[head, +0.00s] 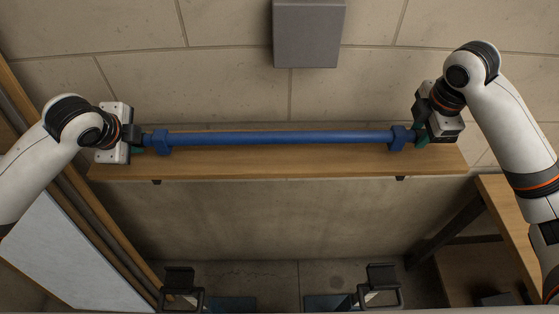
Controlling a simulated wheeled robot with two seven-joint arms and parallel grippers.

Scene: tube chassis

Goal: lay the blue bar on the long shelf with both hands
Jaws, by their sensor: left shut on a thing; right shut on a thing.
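The blue bar (275,138) runs level from left to right across the head view, with a blue collar near each end. It lies over the long wooden shelf (290,166); I cannot tell whether it touches the shelf top. My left gripper (138,137) is shut on the bar's left end. My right gripper (418,138) is shut on its right end. The bar's tips are partly hidden by the grippers, where small green parts show.
A grey box (308,32) is fixed on the tiled wall above the shelf. A wooden table (510,215) stands at the lower right. A white panel (65,255) and wooden frame are at the left. Two dark-handled objects (180,290) sit at the bottom.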

